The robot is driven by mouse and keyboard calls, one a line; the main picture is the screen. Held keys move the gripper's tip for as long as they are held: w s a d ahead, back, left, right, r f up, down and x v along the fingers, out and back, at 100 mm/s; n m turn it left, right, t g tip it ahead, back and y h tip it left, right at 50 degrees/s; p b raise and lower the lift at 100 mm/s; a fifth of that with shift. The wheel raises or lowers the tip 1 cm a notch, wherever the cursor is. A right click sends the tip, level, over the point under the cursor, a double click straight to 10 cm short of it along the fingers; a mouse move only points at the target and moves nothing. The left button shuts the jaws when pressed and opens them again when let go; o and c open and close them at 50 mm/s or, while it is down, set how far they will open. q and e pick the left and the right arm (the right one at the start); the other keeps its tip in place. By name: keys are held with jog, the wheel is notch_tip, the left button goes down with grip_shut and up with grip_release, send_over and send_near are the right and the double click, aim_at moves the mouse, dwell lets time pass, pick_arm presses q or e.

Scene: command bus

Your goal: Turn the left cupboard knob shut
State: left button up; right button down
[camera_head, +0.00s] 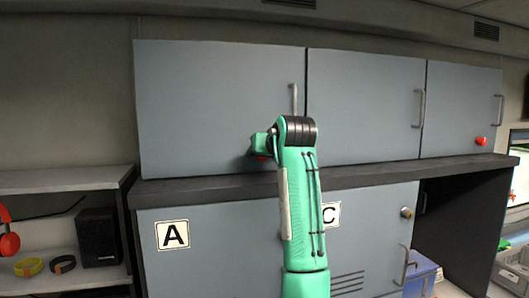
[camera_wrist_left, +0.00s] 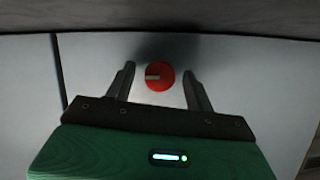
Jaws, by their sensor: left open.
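The left cupboard knob (camera_wrist_left: 160,76) is a round red disc with a pale bar pointing left in the left wrist view. It sits on a grey cupboard door (camera_head: 215,100). In the head view only a sliver of its red (camera_head: 262,157) shows below my left gripper (camera_head: 260,148). In the left wrist view my left gripper (camera_wrist_left: 159,69) is open, with one finger on each side of the knob and a gap on both sides. My arm hides part of the cupboard. My right gripper is not in view.
Another red knob (camera_head: 481,141) is on the right upper door. Vertical handles (camera_head: 420,108) stick out from the doors. A dark ledge (camera_head: 215,188) runs just under the upper cupboards. Shelves (camera_head: 60,182) with a headset stand at the left.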

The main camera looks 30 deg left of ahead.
pick_arm(q)
jog(key=c, duration=1)
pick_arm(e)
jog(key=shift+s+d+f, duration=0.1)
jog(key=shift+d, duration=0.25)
